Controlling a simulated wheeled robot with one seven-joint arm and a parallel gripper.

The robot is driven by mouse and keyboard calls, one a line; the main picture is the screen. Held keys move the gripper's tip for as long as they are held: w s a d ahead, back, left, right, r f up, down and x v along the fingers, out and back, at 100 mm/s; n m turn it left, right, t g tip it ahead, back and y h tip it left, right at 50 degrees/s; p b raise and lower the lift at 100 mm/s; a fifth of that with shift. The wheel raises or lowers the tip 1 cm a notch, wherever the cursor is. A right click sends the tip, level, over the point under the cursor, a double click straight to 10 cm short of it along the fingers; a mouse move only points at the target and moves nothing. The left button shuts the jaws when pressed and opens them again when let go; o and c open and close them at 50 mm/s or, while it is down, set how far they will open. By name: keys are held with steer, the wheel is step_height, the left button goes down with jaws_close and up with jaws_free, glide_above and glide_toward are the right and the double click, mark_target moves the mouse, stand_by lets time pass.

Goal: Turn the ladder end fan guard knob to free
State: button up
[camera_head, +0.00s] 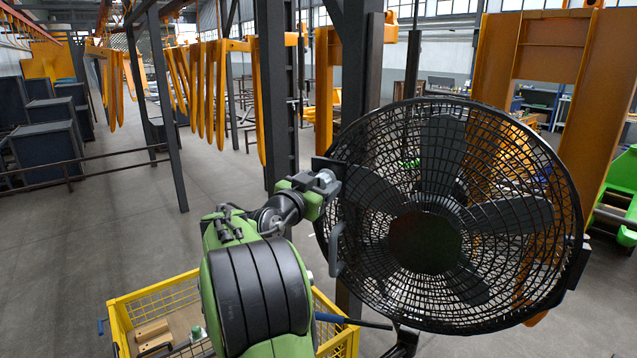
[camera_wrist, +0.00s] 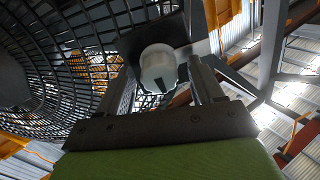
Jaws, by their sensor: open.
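The large black fan (camera_head: 425,243) stands on the right in the head view, and its guard also fills the left of the wrist view (camera_wrist: 60,60). A pale round knob (camera_wrist: 158,66) with a dark mark on its lower face sits in front of a dark square plate (camera_wrist: 128,42), beside the guard. My gripper (camera_wrist: 163,72) is open, with one finger on each side of the knob; I cannot tell whether they touch it. In the head view my gripper (camera_head: 322,186) is at the guard's left edge, and the knob is small and partly hidden there.
A dark post with ladder-like rungs (camera_head: 292,90) stands behind my gripper. A yellow mesh crate (camera_head: 118,318) with wooden pieces stands at the lower left. Orange hooks (camera_head: 205,90) hang behind. Open floor (camera_head: 130,220) lies at left.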

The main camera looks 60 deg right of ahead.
steer(key=c, duration=1)
steer(key=shift+c, duration=0.2)
steer(key=n, duration=0.4)
steer(key=shift+w, duration=0.1)
steer(key=n, duration=0.5)
steer(key=n+p, duration=0.2)
steer(key=n, duration=0.2)
steer(key=shift+n, duration=0.3)
steer(key=shift+n+p, duration=1.1)
steer(key=shift+n, duration=1)
